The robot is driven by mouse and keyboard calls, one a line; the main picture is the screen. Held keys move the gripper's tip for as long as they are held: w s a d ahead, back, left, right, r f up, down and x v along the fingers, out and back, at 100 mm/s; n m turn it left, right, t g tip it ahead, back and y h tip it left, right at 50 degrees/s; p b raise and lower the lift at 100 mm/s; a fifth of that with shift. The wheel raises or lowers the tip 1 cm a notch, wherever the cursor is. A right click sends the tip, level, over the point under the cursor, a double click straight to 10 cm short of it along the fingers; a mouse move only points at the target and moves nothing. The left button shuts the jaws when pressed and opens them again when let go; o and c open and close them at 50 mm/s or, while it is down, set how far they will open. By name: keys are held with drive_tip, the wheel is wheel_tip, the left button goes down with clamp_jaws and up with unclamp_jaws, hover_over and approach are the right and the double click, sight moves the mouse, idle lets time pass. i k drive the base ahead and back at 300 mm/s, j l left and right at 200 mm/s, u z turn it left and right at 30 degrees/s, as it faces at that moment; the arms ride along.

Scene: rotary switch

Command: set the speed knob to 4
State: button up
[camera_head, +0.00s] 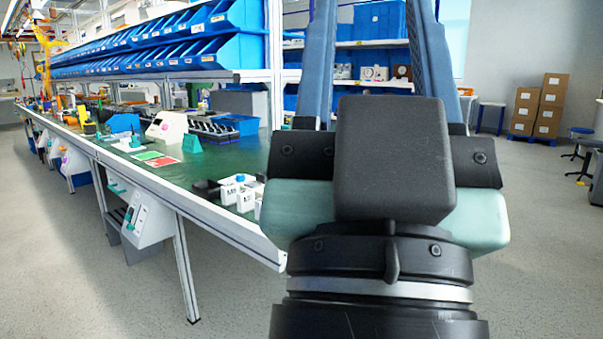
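I cannot make out a knob with speed numbers for certain. A white sloped control box (147,222) hangs under the near edge of the bench, with small green and dark parts on its face, too small to read. Another white sloped box (167,127) stands on the bench top. My gripper (370,30) fills the right of the middle, very close to the camera. Its two blue-grey fingers point up and stand apart, with shelves showing between them; their tips run out at the top edge. I see nothing between them. It hides the bench's right end.
A long bench (225,225) with a green top runs from the left back. White blocks (239,193) and a dark part lie near its right end. Blue bins (165,40) hang above it. Cartons (539,106) stand at the back right. The floor (60,270) at front left is clear.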

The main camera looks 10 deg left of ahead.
sight(239, 178)
drive_tip(key=j+u, duration=0.1)
drive_tip(key=u, duration=1.3)
drive_tip(key=i+u, duration=0.25)
drive_tip(key=i, duration=2.7)
drive_tip(key=i+j, duration=0.1)
drive_tip(key=i, duration=1.45)
drive_tip(key=i+z, duration=0.1)
drive_tip(key=z, duration=0.4)
drive_tip(key=i+z, duration=0.1)
drive_tip(key=z, duration=0.4)
drive_tip(key=i+z, duration=0.1)
drive_tip(key=z, duration=3.1)
